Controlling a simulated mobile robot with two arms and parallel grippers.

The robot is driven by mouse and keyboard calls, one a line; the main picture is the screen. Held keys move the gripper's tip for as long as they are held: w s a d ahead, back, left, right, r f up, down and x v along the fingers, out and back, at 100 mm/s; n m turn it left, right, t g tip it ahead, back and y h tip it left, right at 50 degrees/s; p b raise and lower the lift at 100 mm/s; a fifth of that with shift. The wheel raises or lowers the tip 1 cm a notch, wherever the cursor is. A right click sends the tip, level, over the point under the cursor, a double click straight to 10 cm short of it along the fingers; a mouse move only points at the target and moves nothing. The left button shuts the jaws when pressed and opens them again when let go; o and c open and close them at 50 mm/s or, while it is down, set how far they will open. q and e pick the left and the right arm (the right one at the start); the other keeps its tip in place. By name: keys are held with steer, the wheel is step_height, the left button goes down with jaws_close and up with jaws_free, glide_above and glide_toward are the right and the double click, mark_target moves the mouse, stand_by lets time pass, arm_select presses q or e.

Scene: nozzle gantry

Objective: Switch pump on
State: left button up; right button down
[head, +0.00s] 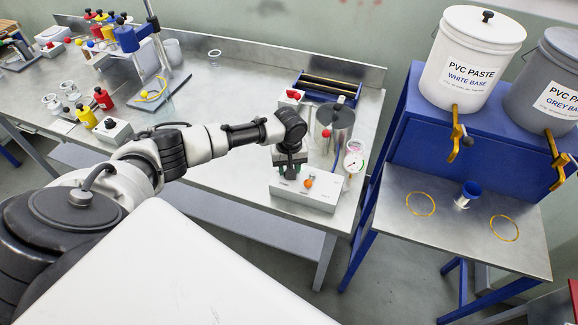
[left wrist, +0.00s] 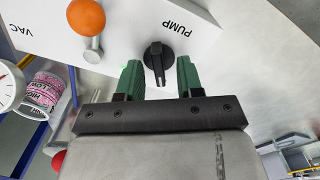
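The pump box (head: 318,199) is a white control box on the steel bench. In the left wrist view its top (left wrist: 125,22) carries the words PUMP and VAC. The black pump knob (left wrist: 157,60) sits below the word PUMP, its narrow grip pointing roughly down the picture. My left gripper (left wrist: 158,80) has green fingers, one on each side of the knob, with a visible gap on both sides. It is open and also shows over the box in the head view (head: 290,172). A small bright green spot shows by the left fingertip; its source is mostly hidden. My right gripper is not in view.
An orange ball-topped lever (left wrist: 87,18) stands on the box near VAC. A round gauge (head: 353,158) and a metal pot (head: 336,124) stand close behind. A blue stand (head: 455,215) with PVC paste buckets is right. Bare bench lies left of the box.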

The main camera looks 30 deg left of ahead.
arm_select(q)
steer(key=shift+r, duration=0.1)
step_height(320, 180, up, 11)
steer(key=b, duration=0.1)
steer(key=shift+b, duration=0.4)
steer(key=shift+f, duration=0.2)
